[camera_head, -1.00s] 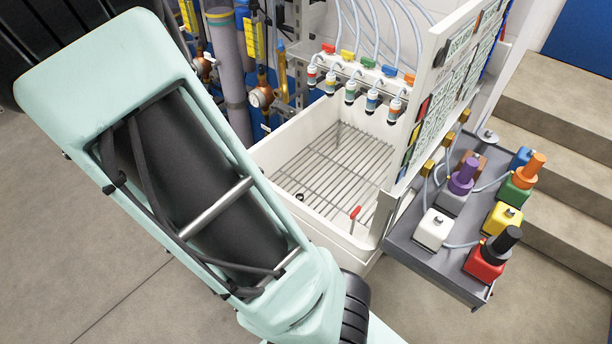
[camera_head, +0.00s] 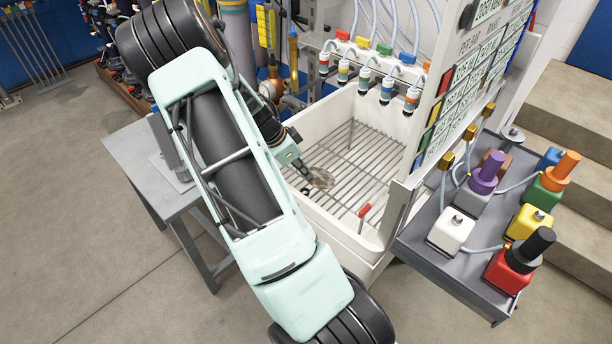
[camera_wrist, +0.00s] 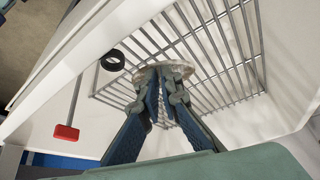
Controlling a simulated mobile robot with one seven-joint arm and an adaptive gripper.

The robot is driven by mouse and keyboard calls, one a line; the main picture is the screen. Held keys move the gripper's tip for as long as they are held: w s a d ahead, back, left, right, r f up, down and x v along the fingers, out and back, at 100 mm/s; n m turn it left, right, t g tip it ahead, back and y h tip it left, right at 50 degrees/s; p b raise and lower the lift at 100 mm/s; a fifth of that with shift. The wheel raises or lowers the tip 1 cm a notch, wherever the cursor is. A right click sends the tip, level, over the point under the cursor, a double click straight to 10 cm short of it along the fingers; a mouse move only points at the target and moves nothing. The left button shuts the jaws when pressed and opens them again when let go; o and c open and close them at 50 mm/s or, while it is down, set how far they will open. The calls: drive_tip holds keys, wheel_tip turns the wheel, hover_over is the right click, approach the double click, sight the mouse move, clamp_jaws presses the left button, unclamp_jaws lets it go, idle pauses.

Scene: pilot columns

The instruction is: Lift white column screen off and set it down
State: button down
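A round, flat, pale grey-beige mesh disc, which looks like the column screen (camera_head: 320,179), is at the tip of my gripper (camera_head: 303,168) over the white sink. In the wrist view, the screen (camera_wrist: 178,68) shows at and behind the nearly meeting fingertips (camera_wrist: 163,76). The fingers look shut on its near edge and hide part of it. The disc appears above the wire rack; its exact height I cannot tell. I cannot make out the white column itself for certain.
The sink (camera_head: 330,232) has a wire rack (camera_head: 365,165), a red-handled rod (camera_head: 364,212) and a black ring (camera_wrist: 112,60). Capped fittings (camera_head: 366,77) hang along its back. A grey tray (camera_head: 440,250) with coloured bottles stands right. A grey table (camera_head: 135,150) stands left, partly behind my arm.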

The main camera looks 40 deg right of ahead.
drive_tip(key=shift+s+d+f, duration=0.1)
drive_tip(key=shift+s+f, duration=0.1)
drive_tip(key=shift+f, duration=0.15)
drive_tip(key=shift+f+b, duration=1.4)
drive_tip(key=shift+f, duration=1.75)
drive_tip(key=c, duration=2.1)
unclamp_jaws()
drive_tip(key=v, duration=1.2)
drive_tip(key=shift+w, duration=0.25)
